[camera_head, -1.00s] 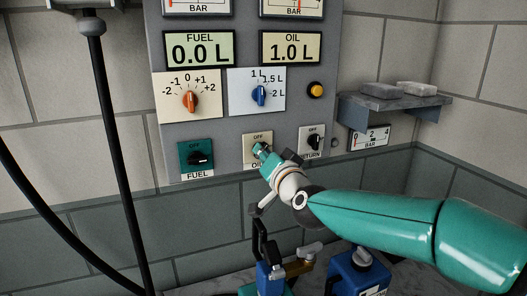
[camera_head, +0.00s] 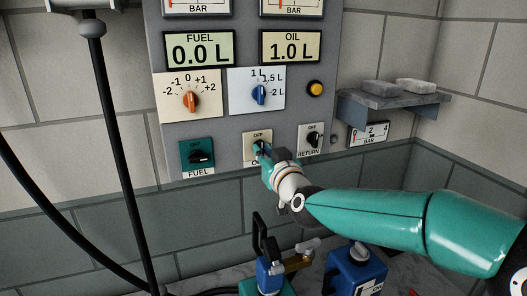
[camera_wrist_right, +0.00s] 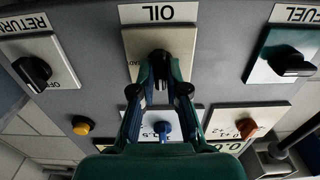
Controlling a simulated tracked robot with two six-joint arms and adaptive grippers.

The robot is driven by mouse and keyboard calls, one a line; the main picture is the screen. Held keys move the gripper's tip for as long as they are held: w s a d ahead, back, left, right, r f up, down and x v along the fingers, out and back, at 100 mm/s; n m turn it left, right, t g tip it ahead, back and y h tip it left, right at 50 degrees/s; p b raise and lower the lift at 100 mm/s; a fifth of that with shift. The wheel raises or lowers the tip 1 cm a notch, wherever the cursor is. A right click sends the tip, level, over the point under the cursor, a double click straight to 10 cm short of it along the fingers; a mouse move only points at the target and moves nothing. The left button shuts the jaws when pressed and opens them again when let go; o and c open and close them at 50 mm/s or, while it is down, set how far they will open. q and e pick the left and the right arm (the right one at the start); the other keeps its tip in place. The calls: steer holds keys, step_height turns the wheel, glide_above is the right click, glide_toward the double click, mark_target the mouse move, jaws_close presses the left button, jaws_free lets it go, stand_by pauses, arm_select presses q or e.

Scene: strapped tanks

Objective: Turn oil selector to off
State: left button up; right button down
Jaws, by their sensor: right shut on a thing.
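The oil selector is a black knob (camera_wrist_right: 160,57) on a cream plate (camera_head: 249,147) marked OFF at its top, low on the grey panel. My right gripper (camera_wrist_right: 160,78) is shut on the knob, with one finger on each side. In the wrist view, which shows the panel upside down, the knob and fingers stand about upright in the picture. In the head view my right gripper (camera_head: 263,154) hides most of the knob, so its exact pointing is hard to tell. My left gripper is not in view.
The fuel selector (camera_head: 201,157) is left of the oil plate and the return selector (camera_head: 313,139) right. Orange (camera_head: 190,100) and blue (camera_head: 260,93) knobs sit above. The oil display (camera_head: 291,48) reads 1.0 L. A shelf (camera_head: 395,106) juts out at right; blue tank fittings (camera_head: 357,270) stand below.

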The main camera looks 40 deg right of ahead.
steer(key=shift+f, duration=0.35)
steer(key=c, duration=1.2)
jaws_free()
steer(key=shift+r, duration=0.15)
steer(key=shift+s+r, duration=0.1)
steer(key=v, duration=1.1)
steer(key=shift+s, duration=0.4)
